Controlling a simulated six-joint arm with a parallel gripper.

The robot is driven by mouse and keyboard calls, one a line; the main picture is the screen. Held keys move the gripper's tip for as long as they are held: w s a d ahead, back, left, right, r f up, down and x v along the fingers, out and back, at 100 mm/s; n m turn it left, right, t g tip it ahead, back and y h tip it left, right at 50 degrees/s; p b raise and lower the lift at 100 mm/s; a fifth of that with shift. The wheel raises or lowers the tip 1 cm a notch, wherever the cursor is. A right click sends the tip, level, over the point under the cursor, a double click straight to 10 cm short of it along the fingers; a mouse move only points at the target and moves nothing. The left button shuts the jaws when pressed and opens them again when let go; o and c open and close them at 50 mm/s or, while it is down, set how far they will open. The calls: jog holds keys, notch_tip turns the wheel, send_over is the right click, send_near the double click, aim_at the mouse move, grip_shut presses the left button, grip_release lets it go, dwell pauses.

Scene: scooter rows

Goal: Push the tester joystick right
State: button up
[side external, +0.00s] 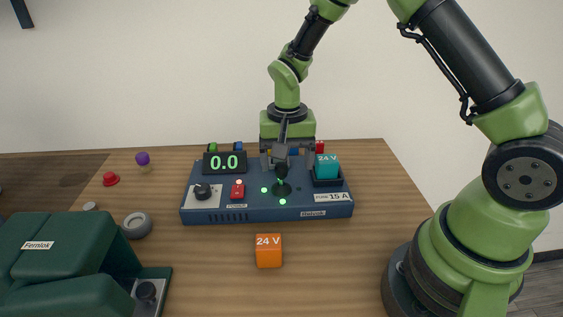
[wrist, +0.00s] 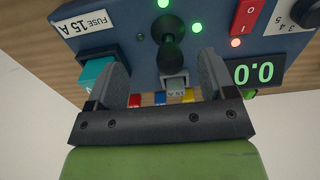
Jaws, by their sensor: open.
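The tester (side external: 225,215) is a dark blue console on the wooden table, with a display (side external: 225,162) reading 0.0. Its black joystick (side external: 282,186) stands at the right of centre with green lights around it and looks about upright. In the wrist view the joystick (wrist: 171,50) shows between the fingertips, with its round base farther up. My gripper (side external: 284,155) is above the joystick from behind. In the wrist view my gripper (wrist: 163,66) is open, one finger on each side of the knob. I cannot tell whether a finger touches it.
A teal 24 V block (side external: 326,165) sits in a holder close to the gripper's right side. A red switch (side external: 238,190) and black dial (side external: 202,191) are on the left. An orange 24 V block (side external: 268,251) stands in front. A green case (side external: 70,260) fills the front left.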

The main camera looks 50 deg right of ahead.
jog(key=shift+s+d, duration=1.1)
dwell(0.8)
jog(key=shift+w+a, duration=1.45)
jog(key=shift+w, duration=0.05)
jog(key=shift+r, duration=3.5)
